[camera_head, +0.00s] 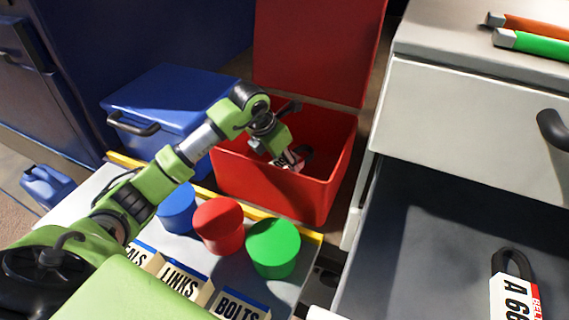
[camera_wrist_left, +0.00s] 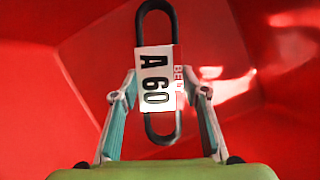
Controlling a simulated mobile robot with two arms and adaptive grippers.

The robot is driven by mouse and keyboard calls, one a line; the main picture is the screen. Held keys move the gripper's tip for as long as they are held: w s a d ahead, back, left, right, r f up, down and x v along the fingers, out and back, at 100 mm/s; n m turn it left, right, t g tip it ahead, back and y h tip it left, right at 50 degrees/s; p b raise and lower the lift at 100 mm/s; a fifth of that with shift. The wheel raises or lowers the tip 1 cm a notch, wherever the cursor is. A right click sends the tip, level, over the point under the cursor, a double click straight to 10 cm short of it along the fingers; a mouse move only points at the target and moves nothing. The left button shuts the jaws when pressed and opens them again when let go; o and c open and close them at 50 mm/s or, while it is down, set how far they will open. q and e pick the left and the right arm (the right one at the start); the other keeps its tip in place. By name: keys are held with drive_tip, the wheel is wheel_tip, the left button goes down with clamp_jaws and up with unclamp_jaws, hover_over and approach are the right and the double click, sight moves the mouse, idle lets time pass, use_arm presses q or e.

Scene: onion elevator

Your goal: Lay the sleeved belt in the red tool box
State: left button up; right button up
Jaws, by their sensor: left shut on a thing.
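The red tool box (camera_head: 270,196) stands at the centre of the head view with its lid (camera_head: 318,50) raised. My left gripper (camera_head: 292,160) reaches down inside it. It is shut on a sleeved belt (camera_head: 304,157), a black loop in a white and red sleeve. In the left wrist view the belt (camera_wrist_left: 156,82) shows the label "A 60" and sits between the two fingers (camera_wrist_left: 160,92), with red box walls around it. I cannot tell whether the belt touches the box floor. My right gripper is not in view.
A second sleeved belt (camera_head: 515,290) lies in the open grey drawer (camera_head: 420,240) at right. A closed blue box (camera_head: 165,100) stands left of the red one. Blue, red (camera_head: 218,225) and green (camera_head: 273,248) canisters and labelled bins (camera_head: 180,284) stand in front.

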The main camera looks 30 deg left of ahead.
use_arm(q)
drive_tip(key=shift+f, duration=0.95)
drive_tip(key=o, duration=1.1)
drive_tip(key=shift+o, duration=0.7)
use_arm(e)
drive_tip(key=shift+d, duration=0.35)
